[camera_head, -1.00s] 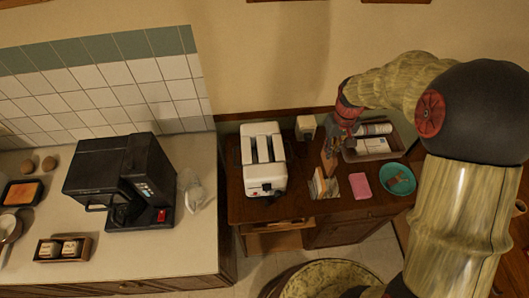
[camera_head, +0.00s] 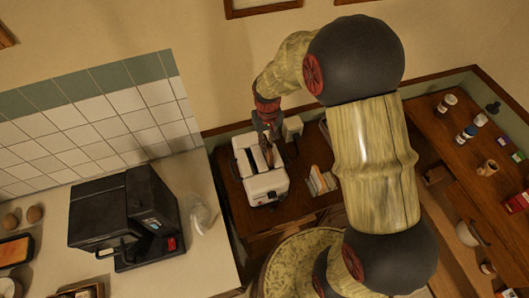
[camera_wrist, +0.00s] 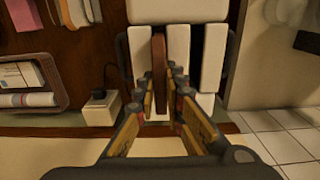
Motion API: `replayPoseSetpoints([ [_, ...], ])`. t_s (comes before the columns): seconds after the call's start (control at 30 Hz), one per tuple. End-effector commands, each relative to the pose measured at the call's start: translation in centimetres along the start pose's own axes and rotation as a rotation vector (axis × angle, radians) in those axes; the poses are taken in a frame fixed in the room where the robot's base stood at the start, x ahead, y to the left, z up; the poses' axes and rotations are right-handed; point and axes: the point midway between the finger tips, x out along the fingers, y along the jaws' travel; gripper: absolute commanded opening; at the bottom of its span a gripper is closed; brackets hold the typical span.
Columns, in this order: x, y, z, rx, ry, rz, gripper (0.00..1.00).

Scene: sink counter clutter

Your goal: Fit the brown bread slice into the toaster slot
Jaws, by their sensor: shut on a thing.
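The white toaster (camera_head: 266,187) stands on the dark wooden counter; it also shows in the wrist view (camera_wrist: 178,11), with two long slots. My gripper (camera_head: 267,140) is over the toaster. In the wrist view my gripper (camera_wrist: 173,82) is shut on the brown bread slice (camera_wrist: 159,60), which stands on edge between the fingertips. The slice (camera_head: 268,155) lines up with the slot at the left in the wrist view, the right one in the head view. How deep it sits in the slot, if at all, I cannot tell. The other slot looks empty.
A slotted rack (camera_head: 320,180) stands right of the toaster. A small pale box (camera_head: 292,127) sits behind it. A black coffee machine (camera_head: 123,220) and a clear crumpled-looking object (camera_head: 198,216) are on the pale counter at left. My arm hides part of the counter.

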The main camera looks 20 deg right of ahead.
Motion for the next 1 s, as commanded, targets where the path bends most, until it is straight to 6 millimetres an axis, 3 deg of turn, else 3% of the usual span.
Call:
replayPoseSetpoints([
  [0.47,4.9,0.0,0.0,-0.001,-0.001,0.000,0.00],
  [0.87,5.5,0.0,-0.1,-0.001,0.001,0.000,0.00],
  [0.9,5.4,0.0,-0.1,-0.001,0.001,0.000,0.13],
  [1.0,5.4,0.0,-0.1,-0.001,0.001,0.000,0.19],
])
